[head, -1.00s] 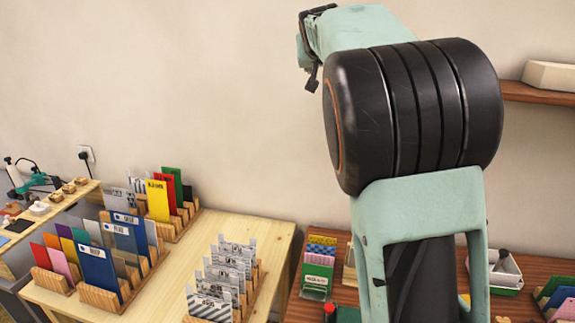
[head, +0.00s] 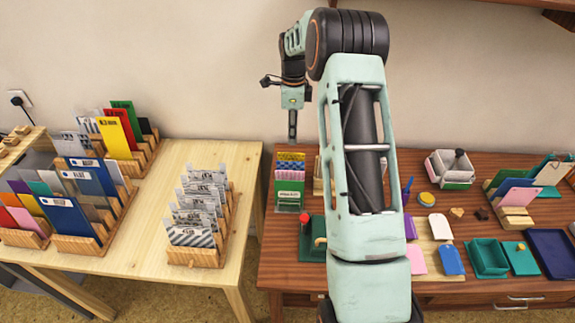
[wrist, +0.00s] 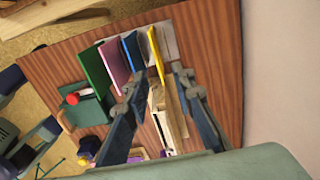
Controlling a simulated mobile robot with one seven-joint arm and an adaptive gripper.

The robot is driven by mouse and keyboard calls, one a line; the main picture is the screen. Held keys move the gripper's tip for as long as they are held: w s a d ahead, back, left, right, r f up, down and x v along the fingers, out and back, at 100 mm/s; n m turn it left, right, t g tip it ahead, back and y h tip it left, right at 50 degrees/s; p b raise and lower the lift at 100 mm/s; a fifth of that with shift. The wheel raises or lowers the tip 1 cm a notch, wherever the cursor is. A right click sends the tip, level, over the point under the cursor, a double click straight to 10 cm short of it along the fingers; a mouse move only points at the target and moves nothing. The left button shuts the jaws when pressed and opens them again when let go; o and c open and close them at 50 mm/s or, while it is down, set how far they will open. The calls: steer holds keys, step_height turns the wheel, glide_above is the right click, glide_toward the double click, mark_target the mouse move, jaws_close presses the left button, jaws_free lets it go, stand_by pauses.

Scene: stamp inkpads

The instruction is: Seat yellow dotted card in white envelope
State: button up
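The yellow dotted card (head: 290,157) stands at the back of a row of upright cards at the left of the dark table. In the wrist view the yellow card (wrist: 156,52) shows nearly edge-on, its near end close to the gap between my fingers. My gripper (head: 292,136) points down above and behind the row in the head view. In the wrist view my gripper (wrist: 160,84) is open, with nothing visibly held between its fingers. A pale upright piece in a wooden holder (wrist: 167,108) lies beyond the fingers; I cannot tell whether it is the white envelope.
Blue (wrist: 131,55), pink (wrist: 112,66) and green (wrist: 92,75) cards stand beside the yellow one. A green press with a red knob (head: 305,228) stands in front. A white tray (head: 450,172) stands right. A pale table (head: 165,205) with card racks is left.

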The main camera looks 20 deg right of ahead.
mark_target(291, 156)
steer(key=f, duration=0.3)
steer(key=f+p, duration=0.1)
steer(key=f, duration=0.4)
steer(key=shift+s+a+f+p, duration=0.2)
steer(key=shift+a+f+p, duration=0.1)
steer(key=shift+f+p, duration=0.05)
steer(key=shift+f, duration=0.55)
jaws_close()
